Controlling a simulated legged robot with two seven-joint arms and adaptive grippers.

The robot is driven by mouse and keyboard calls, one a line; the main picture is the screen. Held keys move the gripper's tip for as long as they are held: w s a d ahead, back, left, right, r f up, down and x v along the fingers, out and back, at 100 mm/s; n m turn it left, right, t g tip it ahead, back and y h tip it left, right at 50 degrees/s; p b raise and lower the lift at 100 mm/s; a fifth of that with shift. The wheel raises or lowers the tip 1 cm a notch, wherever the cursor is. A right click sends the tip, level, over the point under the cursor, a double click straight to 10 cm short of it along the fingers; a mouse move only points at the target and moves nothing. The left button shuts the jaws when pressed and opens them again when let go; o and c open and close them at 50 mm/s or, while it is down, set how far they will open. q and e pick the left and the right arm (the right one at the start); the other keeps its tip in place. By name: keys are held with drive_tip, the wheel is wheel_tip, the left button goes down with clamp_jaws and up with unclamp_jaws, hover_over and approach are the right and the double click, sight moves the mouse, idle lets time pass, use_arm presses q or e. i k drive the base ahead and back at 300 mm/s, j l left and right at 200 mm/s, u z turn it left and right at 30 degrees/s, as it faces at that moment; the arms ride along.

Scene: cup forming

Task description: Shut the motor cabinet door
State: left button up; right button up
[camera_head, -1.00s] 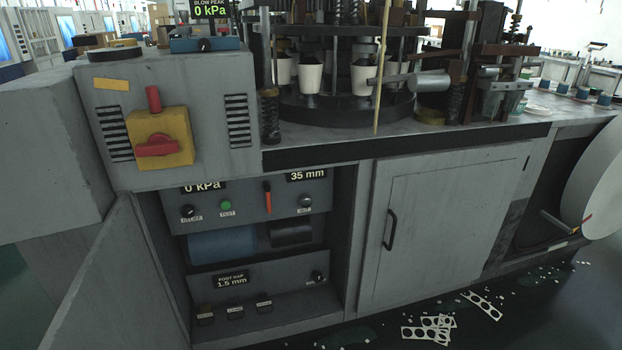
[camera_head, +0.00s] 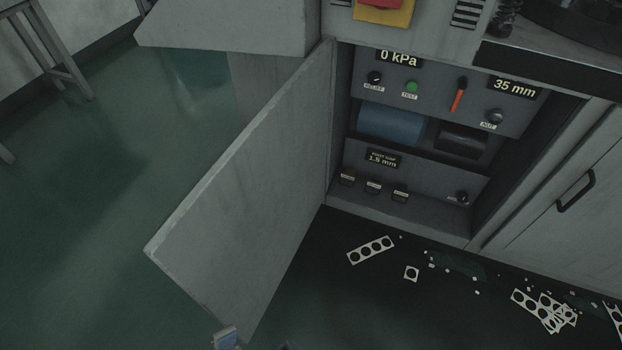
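The motor cabinet door (camera_head: 240,195) is a grey panel standing wide open, hinged at the left side of the cabinet opening. It swings out toward me and to the left, its free edge over the green floor. The open motor cabinet (camera_head: 420,130) shows a blue cylinder (camera_head: 390,124), a green button, an orange-red lever and small displays. A small blue-grey piece, seemingly part of my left gripper (camera_head: 226,338), shows at the bottom edge near the door's lower corner. Its fingers cannot be made out, nor whether it touches the door. My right gripper is out of view.
A closed cabinet door (camera_head: 565,210) with a dark handle is on the right. Punched scrap strips (camera_head: 371,250) and bits lie on the dark floor before the cabinet. A grey box (camera_head: 235,25) juts out above the open door. Green floor at left is clear.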

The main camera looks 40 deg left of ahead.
sight(231, 243)
drive_tip(key=u, duration=1.45)
drive_tip(key=i+j+u, duration=0.15)
drive_tip(key=u, duration=0.25)
drive_tip(key=i+j+u, duration=0.35)
drive_tip(key=i+u, duration=0.1)
drive_tip(key=u, duration=0.3)
drive_tip(key=i+j+u, duration=0.1)
drive_tip(key=u, duration=0.25)
drive_tip(key=i+z, duration=0.15)
drive_tip(key=i, duration=0.3)
drive_tip(key=i+j+z, duration=0.1)
drive_tip(key=i, duration=0.35)
drive_tip(key=i+j+z, duration=0.15)
drive_tip(key=i, duration=0.3)
drive_tip(key=i+j+z, duration=0.1)
drive_tip(key=i, duration=0.35)
drive_tip(key=z, duration=3.45)
drive_tip(key=k+j, duration=0.05)
